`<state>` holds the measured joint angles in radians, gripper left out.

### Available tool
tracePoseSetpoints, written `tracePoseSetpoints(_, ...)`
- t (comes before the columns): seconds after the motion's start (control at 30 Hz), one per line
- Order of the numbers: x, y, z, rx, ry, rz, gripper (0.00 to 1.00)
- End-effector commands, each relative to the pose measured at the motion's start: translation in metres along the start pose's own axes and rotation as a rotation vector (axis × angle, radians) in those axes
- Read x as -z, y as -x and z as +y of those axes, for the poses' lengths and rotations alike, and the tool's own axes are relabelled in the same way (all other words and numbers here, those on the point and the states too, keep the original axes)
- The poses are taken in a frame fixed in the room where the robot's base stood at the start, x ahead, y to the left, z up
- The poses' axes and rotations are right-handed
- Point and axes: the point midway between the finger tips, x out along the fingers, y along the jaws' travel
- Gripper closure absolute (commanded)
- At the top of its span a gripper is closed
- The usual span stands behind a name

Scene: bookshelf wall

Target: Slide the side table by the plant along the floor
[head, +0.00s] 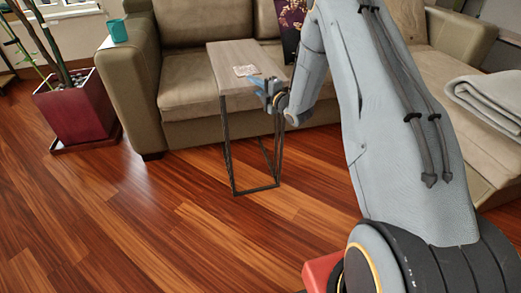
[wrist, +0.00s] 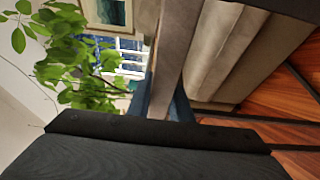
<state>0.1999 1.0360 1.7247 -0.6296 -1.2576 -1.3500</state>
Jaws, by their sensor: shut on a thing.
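The side table (head: 236,62) has a light wood top and a thin dark metal frame. It stands on the wooden floor in front of the sofa. My gripper (head: 262,85) is at the top's near edge in the head view and is shut on that edge. In the wrist view the table's edge (wrist: 168,65) runs down to the blue finger (wrist: 181,106), and dark frame bars show at the right. The plant's maroon pot (head: 76,106) stands on a saucer left of the sofa, apart from the table. Its leaves (wrist: 72,50) show in the wrist view.
The sofa (head: 187,85) is close behind the table, with its left arm (head: 138,92) between table and plant. A teal cup (head: 117,31) is on the sofa arm. The floor (head: 130,225) at front left is clear.

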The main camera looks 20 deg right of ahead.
Motion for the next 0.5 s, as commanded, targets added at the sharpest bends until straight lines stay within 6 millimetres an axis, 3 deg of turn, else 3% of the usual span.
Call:
tracePoseSetpoints(0.17, -0.0099, -0.0107, 0.0032, -0.007, 0.003, -0.007, 1.0)
tracePoseSetpoints(0.5, -0.0111, -0.0119, 0.0042, -0.007, 0.003, -0.007, 1.0)
